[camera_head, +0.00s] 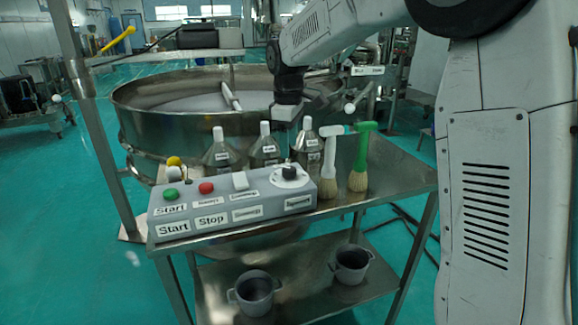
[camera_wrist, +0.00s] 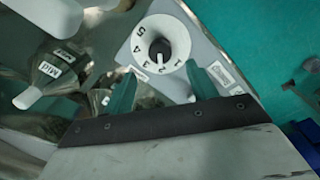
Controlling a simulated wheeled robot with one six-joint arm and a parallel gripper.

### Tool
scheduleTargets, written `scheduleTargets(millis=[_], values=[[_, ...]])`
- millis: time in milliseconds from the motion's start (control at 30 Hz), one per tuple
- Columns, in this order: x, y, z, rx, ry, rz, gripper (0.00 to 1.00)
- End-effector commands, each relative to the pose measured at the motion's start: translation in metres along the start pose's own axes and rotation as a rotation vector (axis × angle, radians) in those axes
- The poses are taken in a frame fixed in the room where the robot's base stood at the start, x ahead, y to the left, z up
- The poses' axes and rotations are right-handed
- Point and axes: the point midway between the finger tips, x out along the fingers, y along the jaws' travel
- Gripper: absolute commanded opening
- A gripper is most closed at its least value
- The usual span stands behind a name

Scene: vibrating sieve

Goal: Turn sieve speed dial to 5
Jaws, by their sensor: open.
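I cannot tell which number the knob points to. In the head view the dial (camera_head: 289,173) sits at the right end of the grey control box (camera_head: 236,199). My gripper (camera_wrist: 160,70) is open, its two green fingers spread on either side below the knob in the wrist view, apart from it and holding nothing. In the head view my gripper (camera_head: 287,112) hangs above the dial, its fingertips hard to make out.
The box has a green button (camera_head: 171,194), a red button (camera_head: 206,188) and a white switch (camera_head: 240,181). Labelled bottles (camera_head: 221,157) stand behind it. Two brushes (camera_head: 329,180) stand right of the dial. The large round sieve (camera_head: 160,125) is behind the metal table (camera_head: 400,180).

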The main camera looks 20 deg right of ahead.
Motion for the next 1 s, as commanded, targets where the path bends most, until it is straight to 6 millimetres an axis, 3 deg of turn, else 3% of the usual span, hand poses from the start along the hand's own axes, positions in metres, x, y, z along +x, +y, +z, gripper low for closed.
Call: scheduleTargets(millis=[400,800,833,1000], values=[[0.062,-0.001,0.001,0.001,-0.002,-0.002,0.58],[0.073,-0.001,0.001,0.001,0.0,-0.001,0.58],[0.073,-0.001,0.001,0.001,0.0,0.0,0.55],[0.073,-0.001,0.001,0.001,0.0,0.0,0.13]])
